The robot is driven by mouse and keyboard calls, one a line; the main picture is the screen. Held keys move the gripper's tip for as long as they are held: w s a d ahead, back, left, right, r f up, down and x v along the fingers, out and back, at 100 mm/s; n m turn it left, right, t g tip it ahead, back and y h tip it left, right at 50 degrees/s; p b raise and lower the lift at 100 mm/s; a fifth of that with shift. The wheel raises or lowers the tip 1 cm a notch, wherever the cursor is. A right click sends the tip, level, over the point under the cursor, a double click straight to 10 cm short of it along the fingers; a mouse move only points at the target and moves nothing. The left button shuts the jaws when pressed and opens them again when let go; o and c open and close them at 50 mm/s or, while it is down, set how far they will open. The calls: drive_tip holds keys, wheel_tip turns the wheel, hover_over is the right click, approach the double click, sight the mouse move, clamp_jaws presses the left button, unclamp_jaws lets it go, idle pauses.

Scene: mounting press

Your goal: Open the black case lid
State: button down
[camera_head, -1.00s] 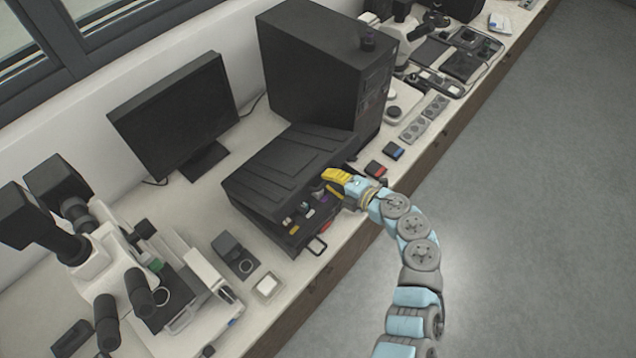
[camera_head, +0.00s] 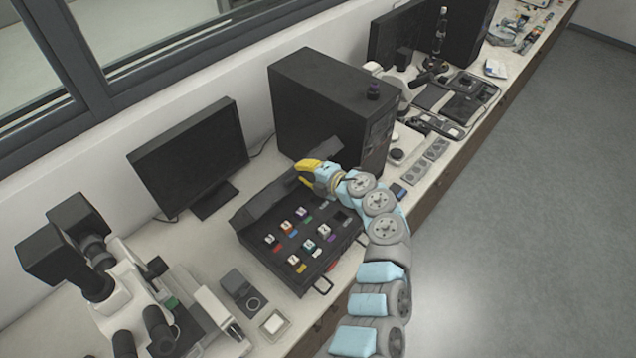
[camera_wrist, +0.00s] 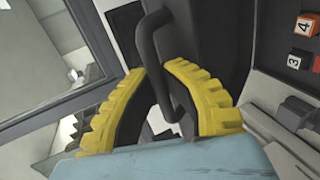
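The black case (camera_head: 312,283) lies on the bench in the head view, its base full of small coloured, numbered cubes. Its black lid (camera_head: 275,206) is raised, standing steeply along the back of the base. My gripper (camera_head: 300,173), with yellow fingers, is at the lid's upper right end. In the wrist view, my gripper (camera_wrist: 157,72) has its fingers apart, with a black bent handle (camera_wrist: 152,42) between them.
A black computer tower (camera_head: 335,110) stands behind the case, close to my gripper. A monitor (camera_head: 190,157) is at the back left and a microscope (camera_head: 120,290) at the front left. A small handle (camera_head: 322,286) projects from the case front. Floor to the right is clear.

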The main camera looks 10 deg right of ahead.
drive_tip(key=shift+w+a+r, duration=0.75)
drive_tip(key=shift+w+r, duration=0.05)
drive_tip(key=shift+w+a+r, duration=0.5)
drive_tip(key=shift+w+a, duration=0.3)
drive_tip(key=shift+w, duration=0.1)
drive_tip(key=shift+w+a+r, duration=0.45)
drive_tip(key=shift+w+a, duration=0.3)
drive_tip(key=shift+w, duration=0.15)
drive_tip(key=w+a+r+g+h, duration=0.1)
drive_tip(key=w+a, duration=0.4)
drive_tip(key=shift+w, duration=0.4)
drive_tip(key=c, duration=1.1)
unclamp_jaws()
drive_tip(key=shift+w+r, duration=0.1)
drive_tip(key=shift+w, duration=0.05)
drive_tip(key=shift+f, duration=0.3)
